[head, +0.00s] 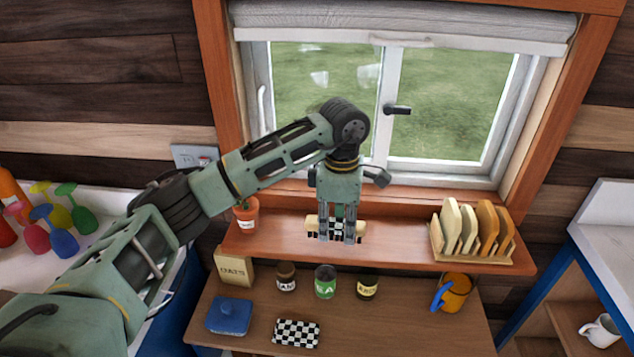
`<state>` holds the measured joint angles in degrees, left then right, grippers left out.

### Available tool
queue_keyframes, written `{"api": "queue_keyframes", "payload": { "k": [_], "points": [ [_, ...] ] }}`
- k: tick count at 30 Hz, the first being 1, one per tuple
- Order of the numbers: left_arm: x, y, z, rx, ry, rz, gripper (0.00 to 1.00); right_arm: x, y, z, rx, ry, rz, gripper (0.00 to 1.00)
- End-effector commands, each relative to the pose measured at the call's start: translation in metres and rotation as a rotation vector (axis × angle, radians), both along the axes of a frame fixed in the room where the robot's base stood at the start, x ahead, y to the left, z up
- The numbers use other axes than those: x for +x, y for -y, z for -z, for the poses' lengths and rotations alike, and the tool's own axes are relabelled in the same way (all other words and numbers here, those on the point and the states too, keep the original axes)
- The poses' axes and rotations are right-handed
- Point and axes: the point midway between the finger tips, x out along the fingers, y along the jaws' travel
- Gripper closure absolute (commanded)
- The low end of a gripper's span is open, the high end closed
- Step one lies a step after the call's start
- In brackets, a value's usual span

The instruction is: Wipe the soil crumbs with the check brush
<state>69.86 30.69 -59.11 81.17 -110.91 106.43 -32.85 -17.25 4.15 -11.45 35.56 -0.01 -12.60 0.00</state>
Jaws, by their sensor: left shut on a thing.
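My left gripper (337,238) reaches down to the reddish wooden sill (276,236) in front of the window. It is shut on the check brush (313,223), whose cream ends stick out on both sides of the fingers. A bit of black-and-white check shows between the fingers, and dark bristles show below. The brush is low over the sill; I cannot tell whether it touches. I cannot make out any soil crumbs; the gripper and brush may hide them. My right gripper is not in view.
On the lower counter are an oats box (234,268), several jars, an orange mug (454,292), a blue lidded dish (229,316) and a flat checked item (297,333).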

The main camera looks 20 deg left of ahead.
Motion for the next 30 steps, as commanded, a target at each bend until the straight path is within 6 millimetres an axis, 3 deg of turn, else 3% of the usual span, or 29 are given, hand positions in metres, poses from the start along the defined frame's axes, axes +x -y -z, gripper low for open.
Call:
{"api": "queue_keyframes", "payload": {
  "k": [12,30],
  "points": [
    [-0.002,-0.002,-0.040,0.000,0.002,-0.004,0.97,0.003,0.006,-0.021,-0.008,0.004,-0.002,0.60],
    [-0.003,-0.003,-0.043,0.000,0.002,-0.004,0.97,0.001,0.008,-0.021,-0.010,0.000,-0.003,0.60]
  ]
}}
